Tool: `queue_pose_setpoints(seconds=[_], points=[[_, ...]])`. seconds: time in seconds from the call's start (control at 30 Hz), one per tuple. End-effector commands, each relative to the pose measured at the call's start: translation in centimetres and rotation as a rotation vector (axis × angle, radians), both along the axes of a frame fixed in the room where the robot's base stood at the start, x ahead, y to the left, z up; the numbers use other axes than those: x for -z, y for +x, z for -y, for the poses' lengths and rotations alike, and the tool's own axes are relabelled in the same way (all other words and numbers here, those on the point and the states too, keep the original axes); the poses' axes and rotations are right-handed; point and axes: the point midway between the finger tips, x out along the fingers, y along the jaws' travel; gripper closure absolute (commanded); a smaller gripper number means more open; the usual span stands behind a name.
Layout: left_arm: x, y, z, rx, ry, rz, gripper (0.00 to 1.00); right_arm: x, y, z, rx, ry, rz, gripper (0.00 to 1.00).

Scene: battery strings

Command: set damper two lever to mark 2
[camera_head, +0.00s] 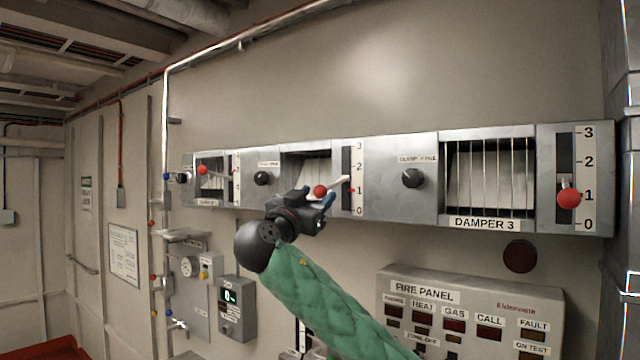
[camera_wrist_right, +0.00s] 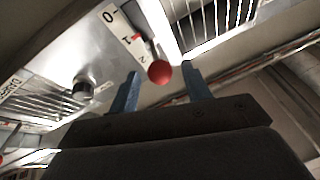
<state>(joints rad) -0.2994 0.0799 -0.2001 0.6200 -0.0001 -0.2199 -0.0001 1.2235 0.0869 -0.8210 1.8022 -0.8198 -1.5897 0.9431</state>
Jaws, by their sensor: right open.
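The damper two lever has a red ball knob (camera_head: 320,191) on a pale rod, standing out from the slot beside its white scale (camera_head: 358,180). The rod meets the slot between marks 1 and 2, and a small red pointer sits near mark 1. My right gripper (camera_head: 318,197) is open at the knob. In the right wrist view, the knob (camera_wrist_right: 159,71) shows between the two blue fingertips (camera_wrist_right: 160,78), with gaps on both sides. The gripper hides part of the damper two housing in the head view. My left gripper is not in view.
The damper three lever knob (camera_head: 569,198) is at the right, near mark 1. Another red knob (camera_head: 202,170) is on the far left unit. Black dials (camera_head: 413,178) stick out between units. The fire panel (camera_head: 470,310) is below right. The wall above is clear.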

Motion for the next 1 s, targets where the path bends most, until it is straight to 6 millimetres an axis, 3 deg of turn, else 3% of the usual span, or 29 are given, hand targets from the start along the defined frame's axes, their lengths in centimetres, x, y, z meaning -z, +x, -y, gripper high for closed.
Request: queue_pose_setpoints(seconds=[0.2,0.63,0.9,1.0], points=[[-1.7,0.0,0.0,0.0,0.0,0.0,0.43,-0.9,1.6,0.9,0.0,-0.001,0.0,0.52],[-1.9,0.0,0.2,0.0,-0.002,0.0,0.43,-0.9,2.1,1.2,0.0,0.0,-0.001,0.52],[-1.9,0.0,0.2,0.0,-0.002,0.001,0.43,-0.9,2.1,1.2,0.0,0.0,-0.001,1.0],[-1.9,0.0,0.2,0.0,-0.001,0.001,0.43,-0.9,2.1,1.2,0.0,0.0,-0.001,1.0]])
